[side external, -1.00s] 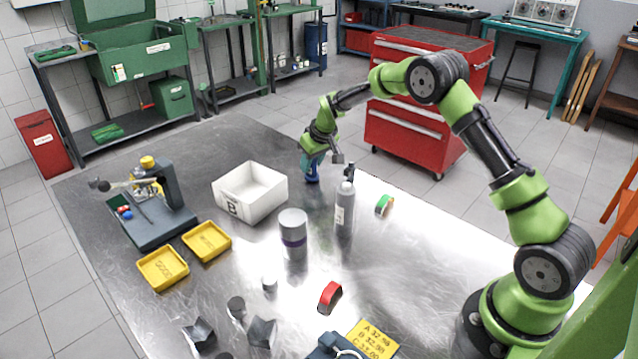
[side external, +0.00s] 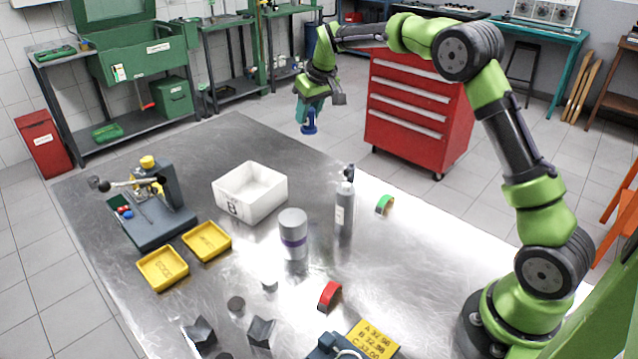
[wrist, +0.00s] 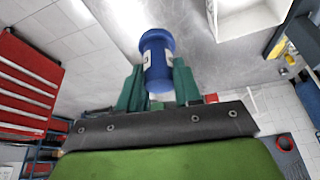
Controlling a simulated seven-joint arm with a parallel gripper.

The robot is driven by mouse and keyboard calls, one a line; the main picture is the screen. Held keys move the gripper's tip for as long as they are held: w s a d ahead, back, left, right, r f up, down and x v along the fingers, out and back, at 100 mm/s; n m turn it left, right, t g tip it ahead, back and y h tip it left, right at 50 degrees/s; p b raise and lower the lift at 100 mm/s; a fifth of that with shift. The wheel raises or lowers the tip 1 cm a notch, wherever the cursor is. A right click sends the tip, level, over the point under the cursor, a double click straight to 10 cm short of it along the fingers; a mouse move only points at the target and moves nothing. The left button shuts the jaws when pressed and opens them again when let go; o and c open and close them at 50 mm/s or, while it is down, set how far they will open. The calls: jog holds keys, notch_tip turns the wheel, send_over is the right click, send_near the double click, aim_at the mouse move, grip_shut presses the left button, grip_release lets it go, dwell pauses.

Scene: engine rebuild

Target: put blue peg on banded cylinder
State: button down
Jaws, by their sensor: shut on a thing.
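The blue peg (side external: 309,124) is held in the air above the far part of the metal table, in the side view. It also shows in the wrist view (wrist: 157,58), with a pale label on its side. My gripper (side external: 310,108) is shut on it; its teal fingers (wrist: 157,85) press on both sides of the peg in the wrist view. The banded cylinder (side external: 293,234), grey with a purple band, stands upright on the table, nearer the camera and well apart from the peg.
A white bin (side external: 249,192) marked B stands left of the cylinder. A grey bottle (side external: 345,210) stands close on its right. The table is bare beyond the bin and bottle.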

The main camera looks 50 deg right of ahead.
jog(key=s+a+r+n+y, duration=0.1)
jog(key=s+a+r+n, duration=0.1)
jog(key=s+a+r, duration=0.35)
jog(key=s+a+r+n, duration=0.2)
jog(key=s+a, duration=0.5)
jog(key=s, duration=0.4)
jog(key=s+a+f+n+y, duration=0.1)
jog(key=s+a+f+n, duration=0.15)
jog(key=s, duration=0.65)
send_over(292, 217)
jog(key=shift+n+g+y, duration=0.3)
jog(key=shift+n+y, duration=0.1)
jog(key=shift+n, duration=0.05)
notch_tip(292, 217, down, 7)
jog(key=shift+s+r, duration=0.1)
jog(key=shift+f, duration=1.75)
jog(key=shift+f, duration=0.15)
jog(key=c, duration=0.8)
grip_release()
